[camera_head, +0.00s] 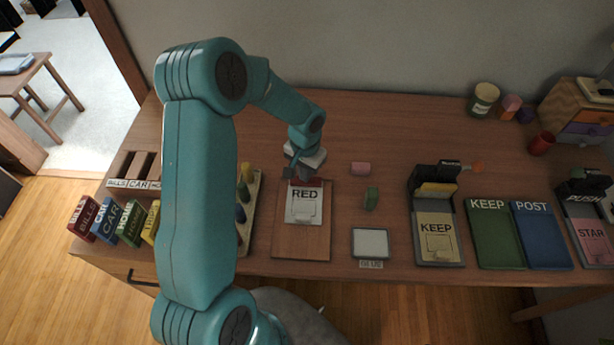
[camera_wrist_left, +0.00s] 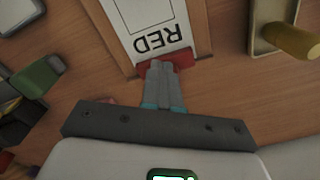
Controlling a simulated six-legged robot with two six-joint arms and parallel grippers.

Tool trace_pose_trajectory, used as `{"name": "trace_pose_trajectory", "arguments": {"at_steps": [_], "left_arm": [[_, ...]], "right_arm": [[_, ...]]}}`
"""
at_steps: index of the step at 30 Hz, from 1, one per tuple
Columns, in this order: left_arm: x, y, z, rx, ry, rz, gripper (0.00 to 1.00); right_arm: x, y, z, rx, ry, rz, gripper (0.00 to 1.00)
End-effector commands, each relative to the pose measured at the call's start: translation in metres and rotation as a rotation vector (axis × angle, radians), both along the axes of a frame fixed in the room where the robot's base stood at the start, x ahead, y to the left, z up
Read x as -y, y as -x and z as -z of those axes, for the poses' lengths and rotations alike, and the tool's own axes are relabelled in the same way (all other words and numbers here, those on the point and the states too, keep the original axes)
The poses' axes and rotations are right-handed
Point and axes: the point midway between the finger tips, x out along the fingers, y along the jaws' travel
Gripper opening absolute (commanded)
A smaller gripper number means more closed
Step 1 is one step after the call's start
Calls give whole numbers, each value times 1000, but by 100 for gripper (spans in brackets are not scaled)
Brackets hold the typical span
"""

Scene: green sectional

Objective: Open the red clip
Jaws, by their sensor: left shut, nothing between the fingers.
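The red clip (camera_head: 309,182) sits at the top edge of a brown clipboard (camera_head: 301,246) on the desk, over a white sheet marked RED (camera_head: 304,207). The clip also shows in the left wrist view (camera_wrist_left: 183,58), partly hidden by my fingers. My left gripper (camera_head: 297,172) is shut and empty, with its fingertips at the clip's far edge. In the left wrist view my left gripper's closed fingers (camera_wrist_left: 160,70) overlap the clip; I cannot tell whether they press on it. My right gripper is not in view.
Pegs on a wooden board (camera_head: 252,215) stand left of the clipboard. A pink block (camera_head: 361,168), a green block (camera_head: 371,198) and a pale pad (camera_head: 370,243) lie right of it. Further right are a KEEP clipboard (camera_head: 437,250) and green (camera_head: 495,245) and blue (camera_head: 542,245) folders.

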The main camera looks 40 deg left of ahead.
Motion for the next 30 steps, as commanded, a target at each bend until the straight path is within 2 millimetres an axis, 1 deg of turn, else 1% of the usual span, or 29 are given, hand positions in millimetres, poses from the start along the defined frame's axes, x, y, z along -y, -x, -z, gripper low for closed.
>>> {"name": "trace_pose_trajectory", "arguments": {"at_steps": [7, 24, 30], "left_arm": [[0, 0, 3, 0, 0, 0, 0], [0, 0, 22, 0, 0, 0, 0], [0, 0, 22, 0, 0, 0, 0]], "right_arm": [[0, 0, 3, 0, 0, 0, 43], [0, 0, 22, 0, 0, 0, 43], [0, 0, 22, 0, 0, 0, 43]]}}
